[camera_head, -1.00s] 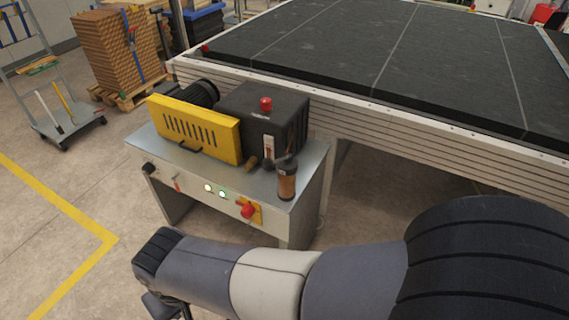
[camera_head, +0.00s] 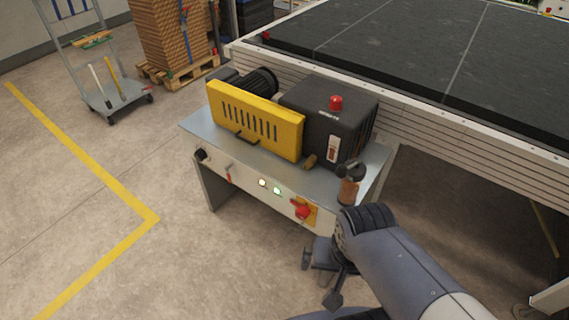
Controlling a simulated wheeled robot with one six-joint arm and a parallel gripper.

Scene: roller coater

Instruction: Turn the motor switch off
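A metal machine bench (camera_head: 388,165) carries a yellow slotted guard (camera_head: 256,121) and a black box (camera_head: 362,118). On its front panel, a red rotary knob (camera_head: 302,212) sits on a yellow plate at the right end. Two small lit lamps (camera_head: 270,187), a small red-tipped lever (camera_head: 228,173) and a black knob (camera_head: 201,154) are to its left. The black box has a white switch plate (camera_head: 333,148) and a red button (camera_head: 336,103) on top. I cannot read which is the motor switch. My gripper (camera_head: 322,280) is below and in front of the red knob, apart from it; its finger opening is unclear.
A brown-and-black cylinder (camera_head: 349,188) stands at the bench's right end. A large black-topped roller table (camera_head: 430,50) lies behind. A trolley (camera_head: 105,100) and stacked brown material (camera_head: 168,35) are at the left back. The floor at the left is clear.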

